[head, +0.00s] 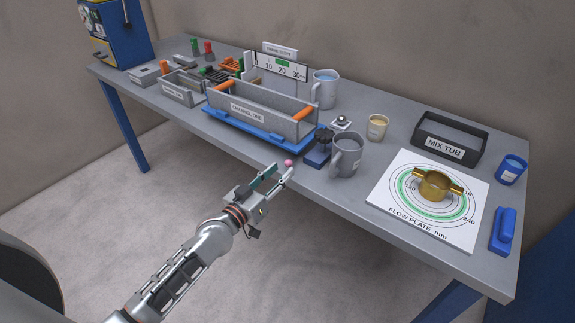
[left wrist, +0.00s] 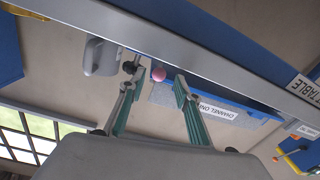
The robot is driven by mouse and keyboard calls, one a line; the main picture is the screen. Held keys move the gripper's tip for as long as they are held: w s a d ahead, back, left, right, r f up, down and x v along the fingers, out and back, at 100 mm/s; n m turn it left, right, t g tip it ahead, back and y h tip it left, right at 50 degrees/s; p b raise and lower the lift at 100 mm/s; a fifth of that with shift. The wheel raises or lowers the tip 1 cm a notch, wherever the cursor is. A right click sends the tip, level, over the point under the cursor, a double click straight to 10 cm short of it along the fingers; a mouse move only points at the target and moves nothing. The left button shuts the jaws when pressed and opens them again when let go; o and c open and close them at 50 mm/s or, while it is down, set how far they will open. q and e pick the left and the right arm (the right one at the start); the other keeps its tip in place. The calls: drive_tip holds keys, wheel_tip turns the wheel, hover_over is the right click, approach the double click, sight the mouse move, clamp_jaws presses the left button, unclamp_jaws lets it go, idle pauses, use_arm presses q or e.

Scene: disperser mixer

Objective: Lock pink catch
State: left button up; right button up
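The pink catch shows as a small round pink knob (head: 288,162) at the table's front edge, by the right end of the blue base under the "CHANNEL ONE" tray. It also shows in the left wrist view (left wrist: 158,74). My left gripper (head: 281,171) is just in front of the table edge, close to the knob. In the left wrist view its two fingers (left wrist: 156,86) are spread apart, with the knob visible between and just beyond their tips. Contact cannot be made out. Nothing shows held. My right gripper is in neither view.
The grey "CHANNEL ONE" tray (head: 239,112) with orange grips sits on a blue base (head: 237,128). Right of the knob stand a dark blue clamp-like device (head: 318,150) and a grey mug (head: 347,157). Farther right lies the white flow plate (head: 405,226). Floor before the table is clear.

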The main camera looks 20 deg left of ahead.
use_arm(q)
drive_tip(key=v, duration=0.5)
drive_tip(key=shift+s+a, duration=0.15)
drive_tip(key=shift+s, duration=0.2)
